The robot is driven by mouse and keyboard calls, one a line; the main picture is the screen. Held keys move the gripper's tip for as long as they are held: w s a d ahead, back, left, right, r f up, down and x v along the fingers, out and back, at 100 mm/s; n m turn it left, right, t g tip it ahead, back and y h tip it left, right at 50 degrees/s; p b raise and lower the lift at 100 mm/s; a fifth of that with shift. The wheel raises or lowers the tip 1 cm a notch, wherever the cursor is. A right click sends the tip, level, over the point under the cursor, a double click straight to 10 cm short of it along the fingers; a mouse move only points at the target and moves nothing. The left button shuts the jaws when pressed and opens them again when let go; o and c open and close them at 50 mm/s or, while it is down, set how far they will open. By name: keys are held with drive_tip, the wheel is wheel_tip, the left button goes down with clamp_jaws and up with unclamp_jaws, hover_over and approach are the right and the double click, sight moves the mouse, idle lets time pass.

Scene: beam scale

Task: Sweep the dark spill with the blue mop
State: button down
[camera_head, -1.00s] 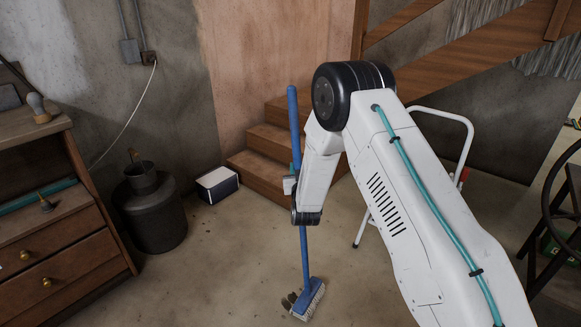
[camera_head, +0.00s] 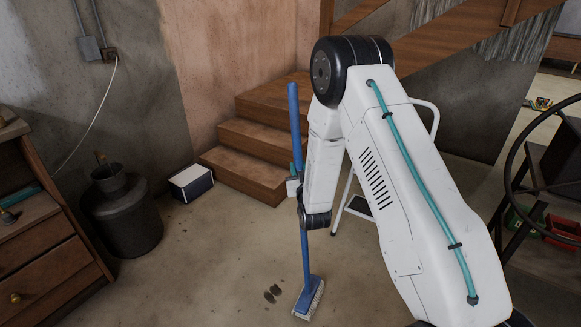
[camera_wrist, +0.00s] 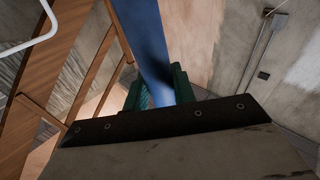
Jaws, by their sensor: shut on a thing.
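The blue mop (camera_head: 304,255) stands nearly upright, its head with pale bristles (camera_head: 310,298) down at the concrete floor. The dark spill (camera_head: 272,292), a few small dark patches, lies on the floor just left of the mop head, with a narrow gap between them. My gripper (camera_head: 296,187) is shut on the upper part of the mop's handle; the arm partly hides the grip. In the wrist view, the blue handle (camera_wrist: 143,40) runs between the green fingers of my gripper (camera_wrist: 158,90).
A wooden staircase (camera_head: 245,160) rises behind the mop. A small dark blue box with a white top (camera_head: 191,184) and a dark metal can (camera_head: 128,220) stand back left. A wooden drawer cabinet (camera_head: 45,265) is at left, a dark stand (camera_head: 530,185) at right. Floor around the spill is clear.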

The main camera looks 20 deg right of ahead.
drive_tip(key=shift+s+d+r, duration=0.1)
drive_tip(key=shift+s+d, duration=0.35)
drive_tip(key=shift+a, duration=0.1)
drive_tip(key=w+a, duration=2.5)
drive_tip(key=w, duration=0.1)
idle(0.9)
drive_tip(key=shift+d, duration=0.1)
drive_tip(key=s+d, duration=1.2)
drive_tip(key=s, duration=0.1)
drive_tip(key=s+d, duration=1.3)
idle(1.2)
